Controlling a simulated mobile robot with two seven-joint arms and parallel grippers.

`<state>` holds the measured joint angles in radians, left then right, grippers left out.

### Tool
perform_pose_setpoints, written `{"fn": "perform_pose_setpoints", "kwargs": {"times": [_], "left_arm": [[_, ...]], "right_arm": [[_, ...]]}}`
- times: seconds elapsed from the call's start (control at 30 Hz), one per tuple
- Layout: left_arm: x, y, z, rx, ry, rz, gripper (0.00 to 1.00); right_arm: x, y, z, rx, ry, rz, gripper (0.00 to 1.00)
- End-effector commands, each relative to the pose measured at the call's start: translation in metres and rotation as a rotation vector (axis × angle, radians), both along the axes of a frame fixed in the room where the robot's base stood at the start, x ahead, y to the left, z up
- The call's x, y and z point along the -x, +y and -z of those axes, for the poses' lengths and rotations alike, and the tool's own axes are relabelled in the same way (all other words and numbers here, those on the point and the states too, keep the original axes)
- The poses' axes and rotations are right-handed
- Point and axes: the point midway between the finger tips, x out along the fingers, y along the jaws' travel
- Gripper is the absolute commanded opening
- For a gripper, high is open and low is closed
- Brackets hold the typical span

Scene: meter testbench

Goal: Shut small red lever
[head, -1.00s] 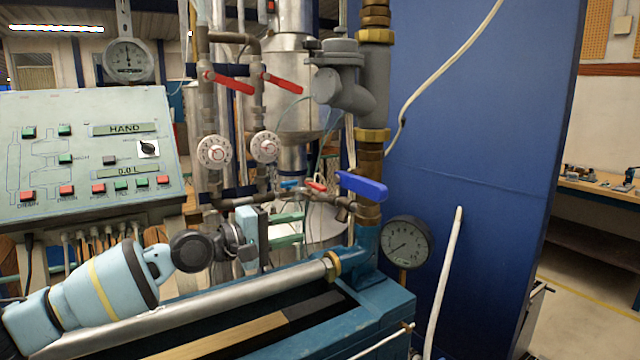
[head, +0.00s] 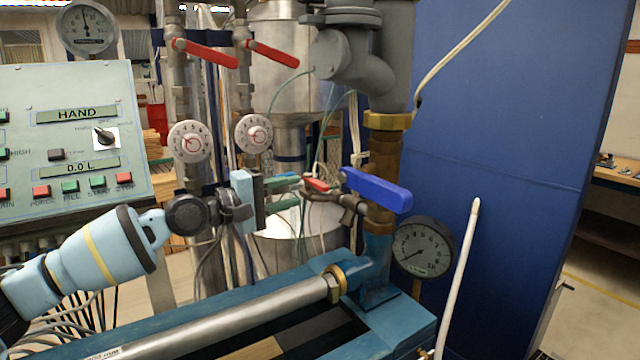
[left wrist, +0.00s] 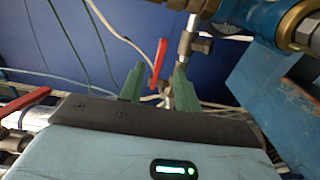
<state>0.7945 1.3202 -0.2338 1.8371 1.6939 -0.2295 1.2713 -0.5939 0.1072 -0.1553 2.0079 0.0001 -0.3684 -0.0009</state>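The small red lever (head: 316,184) sits on a thin metal valve pipe, left of the large blue lever (head: 378,190). My left gripper (head: 298,190) has green fingers and points at it from the left. In the left wrist view the red lever (left wrist: 159,62) stands upright in the picture, in the gap between the two spread green fingers (left wrist: 158,88). The fingers are open and I see no clear contact; whether the lever is fully between them in depth I cannot tell. My right gripper is in neither view.
Two longer red levers (head: 205,53) (head: 272,54) and two white dials (head: 189,141) (head: 253,132) are above. A pressure gauge (head: 424,247) is at right. A blue bench with a steel cylinder (head: 220,318) lies below my left arm. A control panel (head: 75,140) is at left.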

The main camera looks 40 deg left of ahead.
Motion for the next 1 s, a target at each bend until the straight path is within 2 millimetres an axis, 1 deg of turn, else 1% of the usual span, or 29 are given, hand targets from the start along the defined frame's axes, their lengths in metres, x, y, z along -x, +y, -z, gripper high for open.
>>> {"fn": "perform_pose_setpoints", "kwargs": {"times": [0.17, 0.27, 0.43, 0.7, 0.83, 1.0], "left_arm": [[-0.004, -0.001, -0.001, 0.004, -0.003, -0.001, 0.33], [-0.010, -0.003, -0.003, 0.006, -0.005, -0.002, 0.33], [-0.027, -0.012, -0.005, 0.005, -0.007, 0.001, 0.33], [-0.058, -0.024, -0.002, 0.004, -0.003, 0.000, 0.33], [-0.067, -0.027, -0.001, 0.003, -0.001, -0.001, 0.33], [-0.072, -0.029, 0.000, 0.000, -0.001, -0.001, 0.33]], "right_arm": [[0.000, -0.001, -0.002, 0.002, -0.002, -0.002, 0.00], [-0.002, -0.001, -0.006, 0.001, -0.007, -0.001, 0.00], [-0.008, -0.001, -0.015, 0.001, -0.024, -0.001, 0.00], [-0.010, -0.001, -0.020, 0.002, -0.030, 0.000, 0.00], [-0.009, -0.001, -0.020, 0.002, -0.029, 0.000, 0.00], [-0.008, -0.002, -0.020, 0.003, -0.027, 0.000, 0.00]]}}
